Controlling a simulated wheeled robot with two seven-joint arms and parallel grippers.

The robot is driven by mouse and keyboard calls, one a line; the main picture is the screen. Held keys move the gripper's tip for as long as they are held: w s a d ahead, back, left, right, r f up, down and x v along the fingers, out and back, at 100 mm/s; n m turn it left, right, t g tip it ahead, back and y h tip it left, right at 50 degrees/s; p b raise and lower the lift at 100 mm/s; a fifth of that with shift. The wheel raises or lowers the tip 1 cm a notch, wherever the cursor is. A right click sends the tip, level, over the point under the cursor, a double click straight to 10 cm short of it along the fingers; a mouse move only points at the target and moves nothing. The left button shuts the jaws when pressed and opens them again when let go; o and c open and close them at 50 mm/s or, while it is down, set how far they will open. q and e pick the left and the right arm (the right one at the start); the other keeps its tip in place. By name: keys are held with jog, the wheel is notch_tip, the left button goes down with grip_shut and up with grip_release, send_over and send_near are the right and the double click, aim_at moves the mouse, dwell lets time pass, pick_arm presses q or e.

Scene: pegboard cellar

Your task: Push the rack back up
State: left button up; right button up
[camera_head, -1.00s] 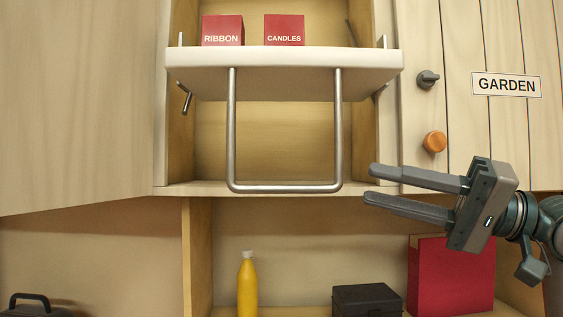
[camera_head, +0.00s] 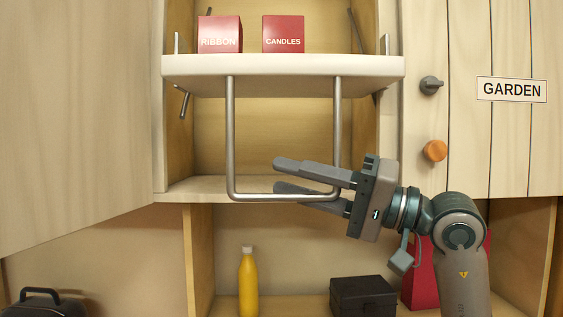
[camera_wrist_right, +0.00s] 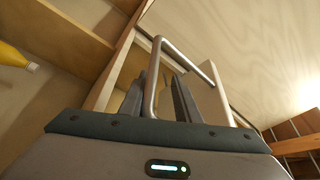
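The rack (camera_head: 190,67) is a white shelf board inside the open cabinet, with a U-shaped metal handle (camera_head: 231,140) hanging from its front. A red RIBBON box (camera_head: 220,34) and a red CANDLES box (camera_head: 283,34) stand on it. My right gripper (camera_head: 278,175) is at the lower right of the handle, its fingers pointing left and spread apart. In the right wrist view the handle (camera_wrist_right: 150,90) passes between the open fingers (camera_wrist_right: 165,75); I cannot tell whether they touch it. My left gripper is out of view.
A cabinet door (camera_head: 80,100) stands open at the left. At the right are a GARDEN sign (camera_head: 511,89), a dark knob (camera_head: 431,84) and an orange knob (camera_head: 435,151). Below are a yellow bottle (camera_head: 248,285), a black box (camera_head: 363,297) and a red box (camera_head: 420,285).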

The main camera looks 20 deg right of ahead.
jog(key=shift+p+x, duration=0.3)
jog(key=shift+x, duration=0.8)
jog(key=shift+c, duration=0.5)
grip_shut()
